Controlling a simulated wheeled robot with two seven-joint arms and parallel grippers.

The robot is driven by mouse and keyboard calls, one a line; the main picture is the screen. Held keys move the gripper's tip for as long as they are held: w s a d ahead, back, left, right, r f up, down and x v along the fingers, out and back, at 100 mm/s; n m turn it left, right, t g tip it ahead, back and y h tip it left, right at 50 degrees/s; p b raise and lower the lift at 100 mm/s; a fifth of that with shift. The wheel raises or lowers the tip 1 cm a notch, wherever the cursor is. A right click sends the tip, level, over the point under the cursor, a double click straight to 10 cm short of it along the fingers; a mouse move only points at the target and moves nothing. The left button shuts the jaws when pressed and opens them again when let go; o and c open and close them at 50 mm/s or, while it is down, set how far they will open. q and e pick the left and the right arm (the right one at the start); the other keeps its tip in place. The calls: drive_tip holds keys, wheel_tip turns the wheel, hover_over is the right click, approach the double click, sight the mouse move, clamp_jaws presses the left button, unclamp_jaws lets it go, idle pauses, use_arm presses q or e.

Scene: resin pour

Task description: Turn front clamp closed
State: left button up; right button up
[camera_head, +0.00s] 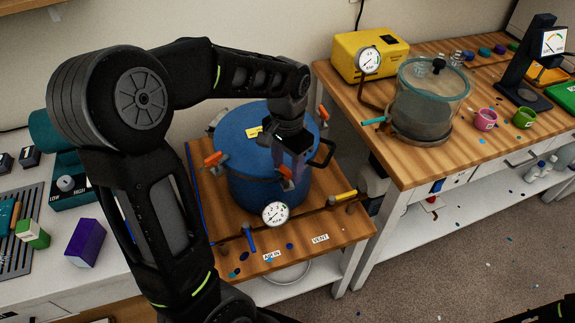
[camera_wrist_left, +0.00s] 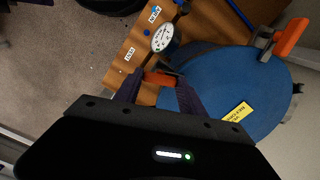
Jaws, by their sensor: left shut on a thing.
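The blue pressure pot (camera_head: 250,185) stands on a wooden bench, with its blue lid (camera_head: 240,130) on. The front clamp (camera_head: 286,172) has an orange handle at the near rim of the lid. My left gripper (camera_head: 289,178) reaches down over the lid's front edge and is shut on this handle. In the left wrist view, the orange handle (camera_wrist_left: 159,78) lies between the purple-grey fingers of my gripper (camera_wrist_left: 158,88). Another orange clamp (camera_head: 212,159) sits at the left rim, and one (camera_head: 323,112) at the right rim.
A pressure gauge (camera_head: 275,213) and pipe stand close in front of the pot, with a blue valve handle (camera_head: 249,238) and a yellow one (camera_head: 343,196). A clear chamber (camera_head: 430,100) stands on the right bench.

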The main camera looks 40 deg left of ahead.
sight(287, 170)
use_arm(q)
drive_tip(key=m, duration=0.4)
drive_tip(key=shift+m, duration=0.4)
drive_tip(key=o, duration=1.4)
drive_tip(key=shift+c, duration=0.2)
wheel_tip(287, 170, up, 8)
drive_tip(key=shift+f+b, duration=0.1)
drive_tip(key=shift+b, duration=0.2)
